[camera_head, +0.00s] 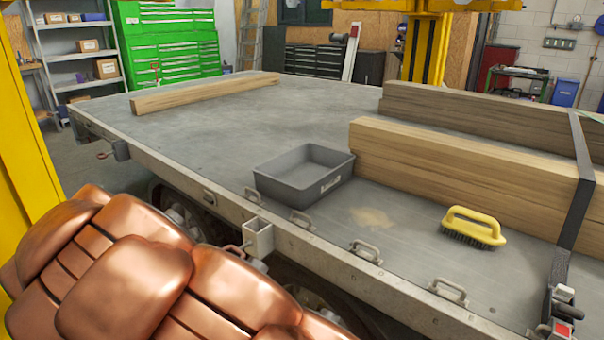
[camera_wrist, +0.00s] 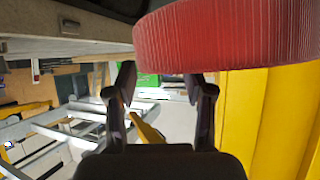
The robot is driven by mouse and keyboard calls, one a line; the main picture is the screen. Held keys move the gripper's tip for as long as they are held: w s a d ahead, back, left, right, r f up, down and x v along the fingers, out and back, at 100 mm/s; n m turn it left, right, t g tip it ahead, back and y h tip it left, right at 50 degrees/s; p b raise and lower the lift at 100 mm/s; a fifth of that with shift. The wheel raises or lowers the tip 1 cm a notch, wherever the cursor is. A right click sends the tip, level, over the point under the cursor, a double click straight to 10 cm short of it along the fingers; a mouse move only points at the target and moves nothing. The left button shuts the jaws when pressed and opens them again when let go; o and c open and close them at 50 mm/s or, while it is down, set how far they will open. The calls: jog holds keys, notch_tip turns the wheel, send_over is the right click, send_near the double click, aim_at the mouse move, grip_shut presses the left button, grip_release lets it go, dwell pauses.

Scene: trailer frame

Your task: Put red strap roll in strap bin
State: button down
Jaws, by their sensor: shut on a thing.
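The red strap roll (camera_wrist: 235,38) fills the upper right of the wrist view, at the tips of my gripper (camera_wrist: 160,78). My gripper is shut on it with the fingers apart; the exact contact is partly hidden. Neither roll nor gripper shows in the head view. The strap bin (camera_head: 279,188) is a grey open tray with a small label on its front. It stands on the trailer bed (camera_head: 215,120) near the front edge and looks empty.
Stacked timber (camera_head: 440,165) lies right of the bin, under a black strap (camera_head: 578,190). A yellow brush (camera_head: 474,226) sits in front of the timber. A single beam (camera_head: 205,93) lies at the far left. Metal loops line the trailer edge (camera_head: 330,245). Yellow posts (camera_head: 425,50) stand around.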

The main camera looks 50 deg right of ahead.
notch_tip(320, 180, up, 30)
jog(key=p, duration=2.8)
jog(key=s+d+f+m+g+h, duration=0.1)
jog(key=d+f+m+g+h, duration=0.15)
jog(key=d, duration=0.75)
jog(key=s+d+f+m+g+h, duration=0.15)
jog(key=d+f, duration=0.25)
jog(key=d, duration=0.6)
jog(key=d+f+m+g+h, duration=0.1)
jog(key=d+f+m+h, duration=0.15)
jog(key=d, duration=0.85)
jog(key=s+d+f+m+g+h, duration=0.1)
jog(key=s+d+f+m+g, duration=0.2)
jog(key=s+d, duration=0.7)
jog(key=s+d+f+m+g, duration=0.4)
jog(key=s+d+f, duration=0.4)
jog(key=s+d, duration=0.2)
jog(key=shift+s+d+g+h, duration=0.35)
jog(key=shift+s+d+g, duration=0.05)
jog(key=shift+d, duration=0.75)
